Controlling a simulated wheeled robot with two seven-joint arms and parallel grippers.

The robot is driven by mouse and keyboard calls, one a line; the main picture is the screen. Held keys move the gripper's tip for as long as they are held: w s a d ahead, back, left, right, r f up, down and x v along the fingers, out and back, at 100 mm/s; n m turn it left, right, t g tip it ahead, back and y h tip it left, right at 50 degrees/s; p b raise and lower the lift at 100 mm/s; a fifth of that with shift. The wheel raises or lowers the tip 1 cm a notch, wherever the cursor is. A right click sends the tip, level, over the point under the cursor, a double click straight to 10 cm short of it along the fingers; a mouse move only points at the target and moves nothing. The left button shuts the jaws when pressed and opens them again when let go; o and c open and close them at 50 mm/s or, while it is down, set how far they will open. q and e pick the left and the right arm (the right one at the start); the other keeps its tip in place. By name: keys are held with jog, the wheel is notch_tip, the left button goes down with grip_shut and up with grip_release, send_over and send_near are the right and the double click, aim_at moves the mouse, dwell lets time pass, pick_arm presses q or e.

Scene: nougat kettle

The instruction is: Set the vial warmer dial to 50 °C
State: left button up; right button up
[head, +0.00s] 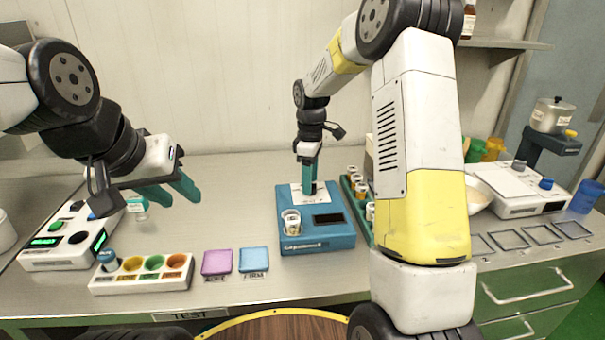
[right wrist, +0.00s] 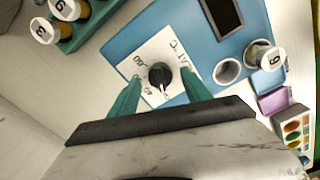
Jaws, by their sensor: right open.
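The vial warmer (head: 318,238) is a blue box on the table with a white dial plate, a dark display and a vial (head: 291,222) at its front left. In the right wrist view its black dial (right wrist: 160,75) with a white pointer line sits on the white plate, whose printed numbers are only partly readable. My right gripper (head: 309,184) points down over the dial plate. In the right wrist view its open teal fingers (right wrist: 155,95) stand on either side of the dial, apart from it.
A rack of several vials (head: 358,190) stands right of the warmer. A purple tray (head: 217,262) and blue tray (head: 254,260) lie to its left, beside a white block with coloured wells (head: 142,275). A white device (head: 65,240) stands far left. My right arm hides part of the table.

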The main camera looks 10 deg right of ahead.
jog(key=shift+f, duration=0.15)
grip_shut()
dwell(0.4)
jog(key=m, duration=0.3)
jog(key=shift+m, duration=0.4)
jog(key=m, duration=0.4)
jog(key=shift+m, duration=0.3)
jog(key=m, duration=0.4)
jog(key=shift+m, duration=0.3)
jog(key=m, duration=0.4)
jog(key=shift+m, duration=0.3)
